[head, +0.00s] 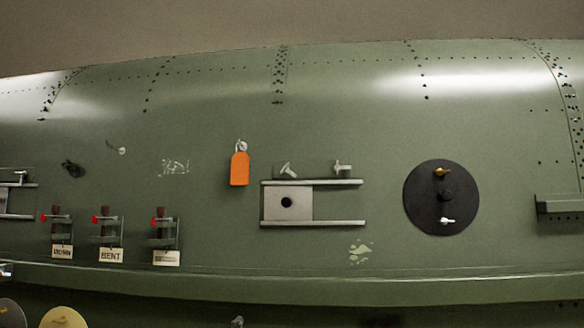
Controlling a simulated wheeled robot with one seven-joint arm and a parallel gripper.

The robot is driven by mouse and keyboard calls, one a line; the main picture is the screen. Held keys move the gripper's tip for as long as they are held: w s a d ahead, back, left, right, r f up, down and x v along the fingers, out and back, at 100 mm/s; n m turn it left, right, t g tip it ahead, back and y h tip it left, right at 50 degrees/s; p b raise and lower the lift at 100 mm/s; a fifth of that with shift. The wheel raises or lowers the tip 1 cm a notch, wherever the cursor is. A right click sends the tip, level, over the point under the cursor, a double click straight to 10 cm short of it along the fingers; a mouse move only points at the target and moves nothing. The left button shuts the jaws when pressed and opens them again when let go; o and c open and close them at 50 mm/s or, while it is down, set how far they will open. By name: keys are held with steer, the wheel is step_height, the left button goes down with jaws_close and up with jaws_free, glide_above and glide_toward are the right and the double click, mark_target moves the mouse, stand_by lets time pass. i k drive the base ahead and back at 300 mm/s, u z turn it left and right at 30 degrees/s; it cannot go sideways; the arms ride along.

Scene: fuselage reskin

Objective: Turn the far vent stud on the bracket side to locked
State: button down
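On the green fuselage skin, a silver plate with a dark hole (287,203) sits between two horizontal rails. Above the upper rail are two silver wing studs: the left one (288,169) is tilted diagonally, and the right one (342,167) has its wing roughly level. Further right, a round black cover (420,205) carries a gold wing stud (441,171) at its top and a white wing stud (446,221) at its bottom, both roughly level, with a dark knob between them. No label shows which of these is the vent stud. My gripper is not in view.
Three small red-tipped brackets with tags, one reading BENT (111,255), stand at left. An orange tag (240,169) hangs from a silver stud. A green ledge (300,283) runs below. A green channel (560,205) protrudes at right. Discs show at bottom left.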

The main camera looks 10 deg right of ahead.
mark_target(286, 169)
steer(key=u, duration=0.05)
steer(key=k, duration=0.15)
steer(key=z, duration=2.3)
steer(key=k, duration=0.95)
steer(key=u, duration=1.65)
steer(key=i, duration=1)
